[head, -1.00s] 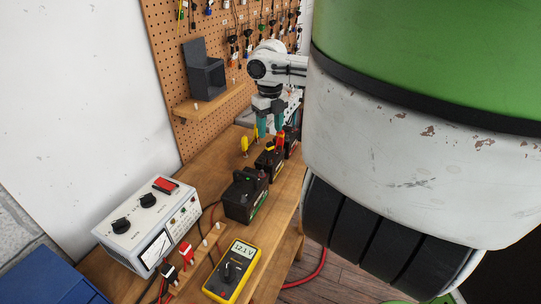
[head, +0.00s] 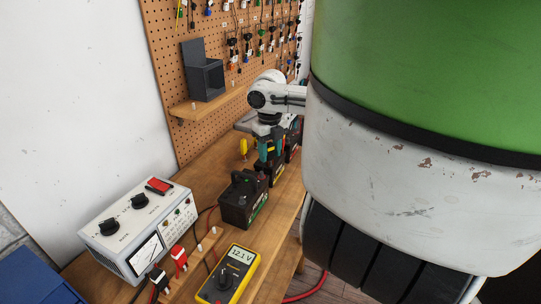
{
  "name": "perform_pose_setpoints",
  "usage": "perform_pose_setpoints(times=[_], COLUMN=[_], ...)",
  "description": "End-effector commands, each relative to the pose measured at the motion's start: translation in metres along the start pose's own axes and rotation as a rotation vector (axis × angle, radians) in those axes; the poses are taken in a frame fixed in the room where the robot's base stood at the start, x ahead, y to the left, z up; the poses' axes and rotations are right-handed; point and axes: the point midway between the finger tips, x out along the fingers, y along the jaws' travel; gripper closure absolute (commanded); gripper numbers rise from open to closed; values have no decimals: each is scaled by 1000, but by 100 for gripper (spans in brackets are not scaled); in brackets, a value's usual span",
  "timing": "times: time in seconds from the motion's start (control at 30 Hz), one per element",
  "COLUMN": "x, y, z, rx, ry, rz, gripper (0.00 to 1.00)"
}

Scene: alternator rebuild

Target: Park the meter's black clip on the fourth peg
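My gripper (head: 270,150), with teal fingers, is low over the dark batteries at the far end of the bench. Its fingertips overlap a battery (head: 275,174), and I cannot tell whether anything is between them. The yellow meter (head: 233,275) reads 12.1 V at the front of the bench. A wooden peg strip (head: 190,276) lies beside it. A black clip (head: 158,280) and a red clip (head: 179,258) sit at its near end. Two pale pegs, one (head: 199,247) and another (head: 213,230), stand bare farther along. I cannot tell which device these clips belong to.
A white charger (head: 138,228) stands left of the strip. A black battery (head: 243,198) stands between the meter and my gripper. A yellow object (head: 243,147) stands behind the batteries. A pegboard shelf (head: 205,103) overhangs the back. A green and white body fills the right.

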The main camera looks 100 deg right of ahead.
Motion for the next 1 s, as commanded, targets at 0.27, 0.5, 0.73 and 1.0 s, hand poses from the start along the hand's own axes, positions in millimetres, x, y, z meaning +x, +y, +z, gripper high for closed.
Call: perform_pose_setpoints(times=[0.27, 0.5, 0.73, 1.0], x=[0, -1, -21, -42], y=[0, 0, 0, 0], z=[0, 0, 0, 0], rx=[0, 0, 0, 0], ry=[0, 0, -1, 0], rz=[0, 0, 1, 1], gripper=[83, 90, 90, 90])
